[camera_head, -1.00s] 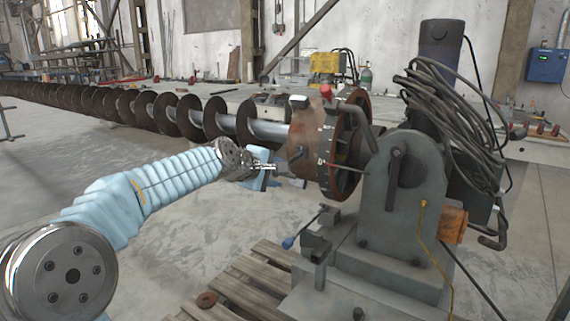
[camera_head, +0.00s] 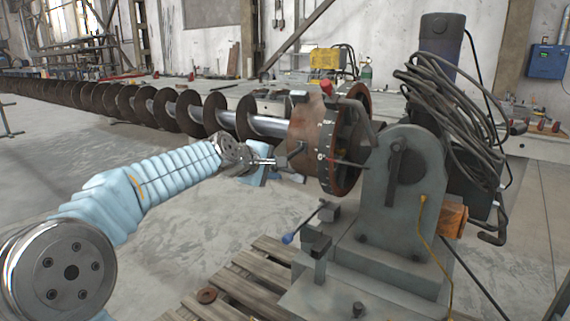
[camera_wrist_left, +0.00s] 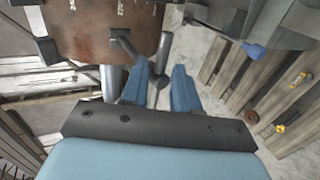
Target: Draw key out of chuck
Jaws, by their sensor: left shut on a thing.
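The rusty chuck (camera_head: 308,132) sits at the end of the auger, by the grey positioner; it also fills the top left of the left wrist view (camera_wrist_left: 85,30). The dark key (camera_head: 296,150) stands out from the near side of the chuck, and its shaft enters the chuck in the left wrist view (camera_wrist_left: 122,42). My left gripper (camera_head: 277,161) is at the key's outer end, shut on it. Its two blue fingers (camera_wrist_left: 160,72) partly hide the key's handle. My right gripper is not in view.
The grey positioner (camera_head: 393,215) with its black cable coil (camera_head: 455,120) stands right of the chuck. A blue-knobbed lever (camera_head: 303,226) sticks out below. The long auger (camera_head: 190,115) runs off to the left. A wooden pallet (camera_head: 240,275) lies on the floor.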

